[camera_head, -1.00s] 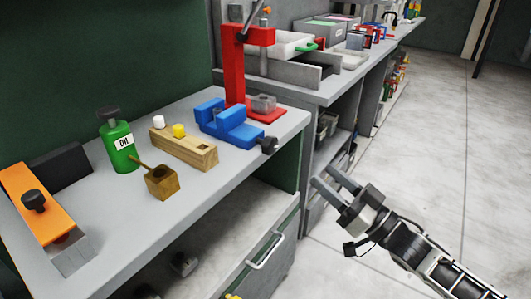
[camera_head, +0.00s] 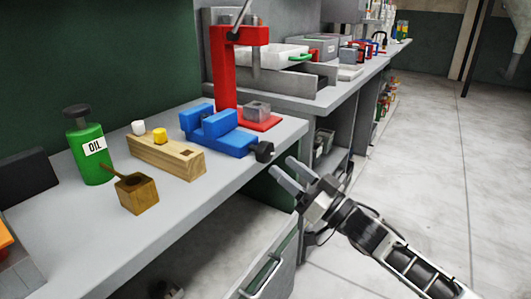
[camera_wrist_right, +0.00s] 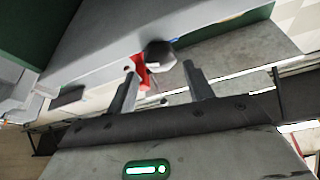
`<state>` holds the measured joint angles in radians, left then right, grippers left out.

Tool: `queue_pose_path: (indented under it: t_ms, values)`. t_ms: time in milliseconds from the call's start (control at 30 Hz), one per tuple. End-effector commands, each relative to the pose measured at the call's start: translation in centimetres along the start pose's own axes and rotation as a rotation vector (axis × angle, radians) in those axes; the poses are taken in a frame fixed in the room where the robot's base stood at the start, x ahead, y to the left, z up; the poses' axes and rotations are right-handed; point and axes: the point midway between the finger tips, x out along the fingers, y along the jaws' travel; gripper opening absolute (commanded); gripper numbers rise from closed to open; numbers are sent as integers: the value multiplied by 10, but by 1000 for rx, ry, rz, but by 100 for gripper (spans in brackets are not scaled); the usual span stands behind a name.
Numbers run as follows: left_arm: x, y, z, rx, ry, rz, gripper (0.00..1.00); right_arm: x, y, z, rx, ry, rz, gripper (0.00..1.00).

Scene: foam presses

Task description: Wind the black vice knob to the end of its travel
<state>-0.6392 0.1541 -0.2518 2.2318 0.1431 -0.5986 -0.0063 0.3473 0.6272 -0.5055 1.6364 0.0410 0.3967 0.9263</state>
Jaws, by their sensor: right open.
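The blue vice (camera_head: 217,130) sits on the grey workbench near its right front edge. Its black knob (camera_head: 265,151) sticks out on the right side, close to the bench edge. My right gripper (camera_head: 284,171) is open and empty, its fingers pointing at the knob from the lower right, a short gap away. In the right wrist view the black knob (camera_wrist_right: 160,54) shows just beyond and between the two open fingertips (camera_wrist_right: 160,66). The gripper does not touch it as far as I can see. My left gripper is not in view.
A red press (camera_head: 228,75) stands behind the vice. A wooden block with pegs (camera_head: 170,158), a green oil bottle (camera_head: 92,154) and a small wooden box (camera_head: 137,196) stand left on the bench (camera_head: 215,190). A drawer handle (camera_head: 262,277) is below; open floor lies right.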

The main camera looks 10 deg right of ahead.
Motion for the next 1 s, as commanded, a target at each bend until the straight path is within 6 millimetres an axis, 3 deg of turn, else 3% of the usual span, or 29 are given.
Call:
queue_pose_path:
  t_ms: [100,300,467,767,867,1000]
  values:
    - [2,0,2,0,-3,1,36,26,0,-1,-1,3,-1,52]
    - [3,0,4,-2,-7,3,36,55,0,0,-2,1,0,52]
    - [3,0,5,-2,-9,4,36,65,0,0,0,0,0,52]
    - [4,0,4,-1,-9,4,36,67,0,0,0,-1,0,52]
    - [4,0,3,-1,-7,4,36,66,0,0,0,-1,0,24]
    - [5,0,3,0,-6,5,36,66,0,0,-10,-1,-3,21]
